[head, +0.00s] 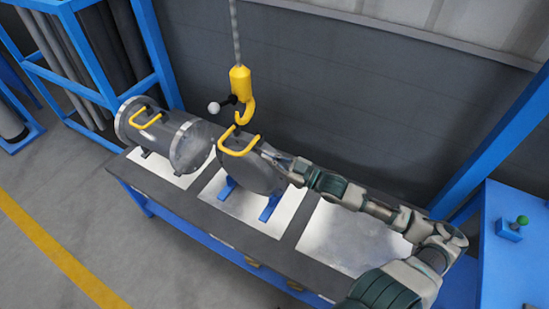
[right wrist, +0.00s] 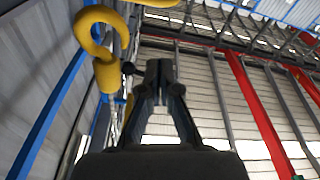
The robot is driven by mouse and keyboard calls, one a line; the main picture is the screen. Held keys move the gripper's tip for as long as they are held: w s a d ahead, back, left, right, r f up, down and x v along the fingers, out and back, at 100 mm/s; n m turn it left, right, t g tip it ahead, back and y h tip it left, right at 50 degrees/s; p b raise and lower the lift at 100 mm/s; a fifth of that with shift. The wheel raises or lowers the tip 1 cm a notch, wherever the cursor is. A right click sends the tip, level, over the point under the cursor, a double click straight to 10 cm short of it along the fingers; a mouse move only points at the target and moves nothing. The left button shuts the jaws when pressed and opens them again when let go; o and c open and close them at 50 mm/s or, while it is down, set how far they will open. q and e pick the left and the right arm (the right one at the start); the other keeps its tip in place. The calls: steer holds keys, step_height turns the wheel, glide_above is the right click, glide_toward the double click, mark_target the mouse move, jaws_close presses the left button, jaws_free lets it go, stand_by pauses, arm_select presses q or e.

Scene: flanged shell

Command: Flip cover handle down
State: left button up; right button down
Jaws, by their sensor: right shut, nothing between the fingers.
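The round grey cover (head: 252,174) stands on edge on blue supports (head: 270,207) in the head view. Its yellow handle (head: 238,147) is at the top of the cover, close under a yellow crane hook (head: 242,95). My right gripper (head: 281,158) is at the right side of the cover, near its upper edge; whether it touches cannot be told. In the right wrist view its fingers (right wrist: 160,75) are shut and empty. The hook (right wrist: 98,40) shows left of them, and a yellow piece (right wrist: 155,3) at the top edge is too cut off to name. My left gripper is not in view.
A grey flanged shell (head: 160,137) with a yellow handle lies left of the cover on the table (head: 240,235). A bare metal plate (head: 350,238) is on the right, under my arm. A blue rack (head: 95,50) stands behind left, a blue cabinet (head: 515,250) at right.

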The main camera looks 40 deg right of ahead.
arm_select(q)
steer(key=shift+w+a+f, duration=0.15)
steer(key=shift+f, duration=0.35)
arm_select(e)
steer(key=shift+s, duration=0.6)
steer(key=shift+d, duration=0.2)
